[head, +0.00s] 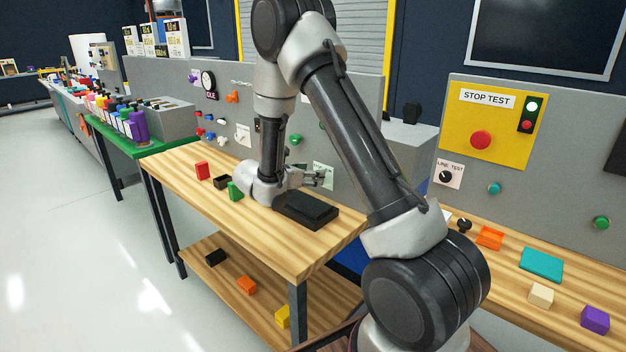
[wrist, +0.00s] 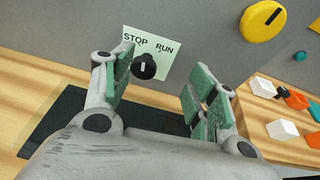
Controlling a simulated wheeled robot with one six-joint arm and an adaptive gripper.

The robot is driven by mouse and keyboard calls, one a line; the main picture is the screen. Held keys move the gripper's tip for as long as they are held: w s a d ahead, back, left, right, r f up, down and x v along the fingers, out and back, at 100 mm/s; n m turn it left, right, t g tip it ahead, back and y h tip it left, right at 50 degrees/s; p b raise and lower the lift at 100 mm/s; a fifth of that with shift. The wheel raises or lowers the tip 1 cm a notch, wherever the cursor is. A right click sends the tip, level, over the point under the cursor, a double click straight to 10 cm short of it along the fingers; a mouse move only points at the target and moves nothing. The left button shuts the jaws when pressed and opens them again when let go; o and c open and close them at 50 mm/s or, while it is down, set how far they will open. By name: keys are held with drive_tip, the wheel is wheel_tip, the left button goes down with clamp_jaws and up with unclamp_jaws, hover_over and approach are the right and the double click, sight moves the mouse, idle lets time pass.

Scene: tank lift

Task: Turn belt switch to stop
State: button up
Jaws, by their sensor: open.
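The belt switch (wrist: 143,66) is a black round knob with a white pointer line. It sits on a pale green STOP/RUN label (wrist: 160,50) on the grey panel. The pointer is close to upright in the wrist view, and I cannot tell which word it marks. In the head view the label (head: 326,170) shows partly behind my gripper (head: 314,178). My gripper (wrist: 162,85) is open, with green-padded fingers spread apart. The knob shows between the fingers, nearer the left one. Nothing is held. I cannot tell whether a finger touches the knob.
A black flat box (head: 305,210) lies on the wooden bench below my gripper. Red (head: 202,171) and green (head: 235,190) blocks lie left of it. A yellow dial (wrist: 263,20) is on the panel to the right. Loose blocks lie on the right bench (head: 500,240).

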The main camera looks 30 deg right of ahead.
drive_tip(key=shift+a+f+m+t+y, duration=0.4)
drive_tip(key=shift+a+f+m, duration=0.15)
drive_tip(key=shift+a+m, duration=0.1)
drive_tip(key=shift+w+a+f+m, duration=0.1)
drive_tip(key=shift+a+f+m, duration=0.15)
drive_tip(key=shift+m, duration=0.7)
drive_tip(key=shift+w+d+f, duration=0.1)
drive_tip(key=shift+w+d, duration=0.05)
drive_tip(key=x, duration=0.7)
drive_tip(key=shift+w+d+f, duration=0.1)
drive_tip(key=shift+w, duration=0.1)
drive_tip(key=shift+c, duration=0.2)
drive_tip(key=c, duration=1)
